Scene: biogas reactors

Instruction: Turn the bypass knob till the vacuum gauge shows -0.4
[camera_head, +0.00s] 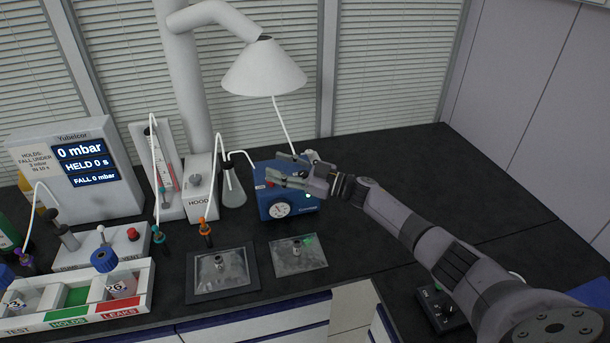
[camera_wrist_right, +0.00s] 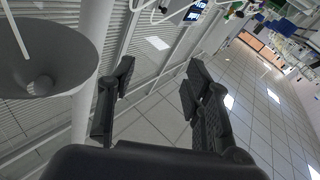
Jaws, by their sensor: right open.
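A blue pump box (camera_head: 268,199) stands on the black bench, with a round white vacuum gauge (camera_head: 281,210) on its front. The gauge's needle and figures are too small to read. A small green light shows on the front at the right. My right gripper (camera_head: 280,168) is over the top of the box, its fingers apart and pointing left. The gripper covers part of the box, and I cannot make out the bypass knob. In the right wrist view, my open gripper (camera_wrist_right: 158,82) has nothing between its fingers. My left gripper is not in view.
A glass flask (camera_head: 233,190) with tubing stands close left of the pump, beside a white HOOD box (camera_head: 200,187). A white cone hood (camera_head: 264,70) hangs above. A display (camera_head: 80,160) reads 0 mbar. Two metal plates lie in front; the bench at right rear is clear.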

